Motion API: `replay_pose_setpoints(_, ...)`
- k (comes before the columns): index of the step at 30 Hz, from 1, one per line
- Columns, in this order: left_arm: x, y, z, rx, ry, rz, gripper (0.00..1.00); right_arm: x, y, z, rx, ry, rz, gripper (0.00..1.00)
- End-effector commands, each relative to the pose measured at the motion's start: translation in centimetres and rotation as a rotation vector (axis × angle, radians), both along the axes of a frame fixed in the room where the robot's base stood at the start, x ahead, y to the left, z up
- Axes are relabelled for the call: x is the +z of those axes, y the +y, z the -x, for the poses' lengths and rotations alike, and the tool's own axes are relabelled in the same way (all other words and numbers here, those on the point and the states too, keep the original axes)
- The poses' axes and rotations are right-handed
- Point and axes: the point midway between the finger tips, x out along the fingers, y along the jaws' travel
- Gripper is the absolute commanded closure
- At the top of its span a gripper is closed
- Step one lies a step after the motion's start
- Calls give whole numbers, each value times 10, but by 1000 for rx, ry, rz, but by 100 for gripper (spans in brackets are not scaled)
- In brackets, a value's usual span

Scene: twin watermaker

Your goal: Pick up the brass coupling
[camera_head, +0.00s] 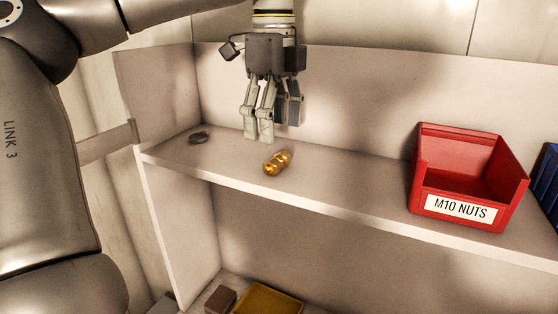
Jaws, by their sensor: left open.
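The brass coupling (277,163) lies on its side on the upper shelf, near the shelf's front edge. It is gold-coloured and ridged. My left gripper (266,138) points down from above, just behind and slightly left of the coupling in the picture. Its fingers are open and hold nothing. The coupling looks clear of the fingers, but I cannot tell the exact gap in depth. My right gripper is not in view.
A dark ring (198,138) lies on the shelf (340,185) at left. A red bin labelled M10 NUTS (467,178) stands at right, with a blue object (547,180) beyond it. Below are a yellow tray (268,299) and a brown block (220,299). Shelf between coupling and bin is clear.

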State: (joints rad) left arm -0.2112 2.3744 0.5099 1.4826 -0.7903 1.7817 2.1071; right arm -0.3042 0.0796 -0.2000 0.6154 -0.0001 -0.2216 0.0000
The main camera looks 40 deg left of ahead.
Motion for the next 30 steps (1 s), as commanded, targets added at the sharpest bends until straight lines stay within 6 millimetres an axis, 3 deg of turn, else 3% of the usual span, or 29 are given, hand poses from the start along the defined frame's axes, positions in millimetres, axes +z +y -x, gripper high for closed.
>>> replay_pose_setpoints(6,-14,-3,2,-4,3,3,29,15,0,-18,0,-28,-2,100)
replay_pose_setpoints(15,-46,-5,3,-1,3,1,29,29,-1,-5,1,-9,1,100)
replay_pose_setpoints(24,-51,-5,3,0,-1,0,29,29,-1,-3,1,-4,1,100)
replay_pose_setpoints(30,-51,-5,3,0,0,0,53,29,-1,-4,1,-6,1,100)
